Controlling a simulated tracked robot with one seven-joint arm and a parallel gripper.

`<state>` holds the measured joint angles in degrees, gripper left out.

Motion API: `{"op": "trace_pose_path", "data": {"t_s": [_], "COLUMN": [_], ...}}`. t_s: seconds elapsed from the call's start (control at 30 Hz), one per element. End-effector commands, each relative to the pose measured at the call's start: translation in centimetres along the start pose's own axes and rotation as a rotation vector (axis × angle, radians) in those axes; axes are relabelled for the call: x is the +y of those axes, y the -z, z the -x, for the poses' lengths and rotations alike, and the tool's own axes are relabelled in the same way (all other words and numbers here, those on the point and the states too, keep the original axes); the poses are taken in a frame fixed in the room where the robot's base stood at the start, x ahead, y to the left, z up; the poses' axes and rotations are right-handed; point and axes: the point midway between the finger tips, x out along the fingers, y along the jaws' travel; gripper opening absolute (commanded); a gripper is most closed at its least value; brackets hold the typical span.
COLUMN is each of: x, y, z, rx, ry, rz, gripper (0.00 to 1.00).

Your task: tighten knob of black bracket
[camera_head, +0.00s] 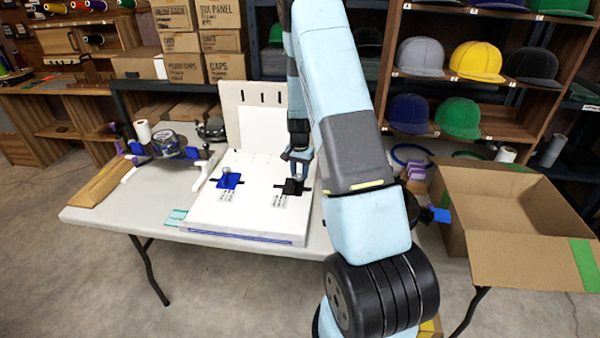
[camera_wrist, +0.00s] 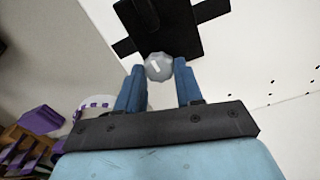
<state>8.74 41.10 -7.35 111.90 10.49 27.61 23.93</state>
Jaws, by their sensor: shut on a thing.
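The black bracket (camera_head: 292,187) sits on the right half of the white board (camera_head: 225,215) on the table. In the wrist view the black bracket (camera_wrist: 160,22) shows as a dark plate with side arms against the white surface. Its grey faceted knob (camera_wrist: 158,66) has a pale line mark on its face. My gripper (camera_head: 297,165) is over the bracket from above. In the wrist view my gripper's blue fingers (camera_wrist: 159,80) are closed on the knob, one on each side. A blue bracket (camera_head: 229,181) with a grey knob sits to the left on the same board.
An open cardboard box (camera_head: 510,205) stands at the right. A cap-holding stand (camera_head: 167,146) and a brown parcel (camera_head: 98,183) are on the table's left. Shelves with caps (camera_head: 478,62) and stacked boxes (camera_head: 200,40) stand behind. The table's front left is clear.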

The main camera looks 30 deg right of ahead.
Motion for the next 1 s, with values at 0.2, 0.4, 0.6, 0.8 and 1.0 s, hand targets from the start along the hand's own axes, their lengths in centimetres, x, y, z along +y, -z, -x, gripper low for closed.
{"op": "trace_pose_path", "data": {"t_s": [0.2,0.4,0.6,0.8,1.0], "x": [0.1,0.13,0.15,0.13,0.08], "y": [0.0,0.02,0.02,0.02,0.03], "z": [-0.03,-0.03,-0.04,-0.03,0.09], "rx": [0.0,0.0,-0.001,0.0,0.0], "ry": [-0.001,-0.001,-0.001,-0.001,0.0], "rz": [-0.039,-0.046,-0.045,-0.044,-0.043], "gripper": [0.05,0.05,0.05,0.47,0.47]}}
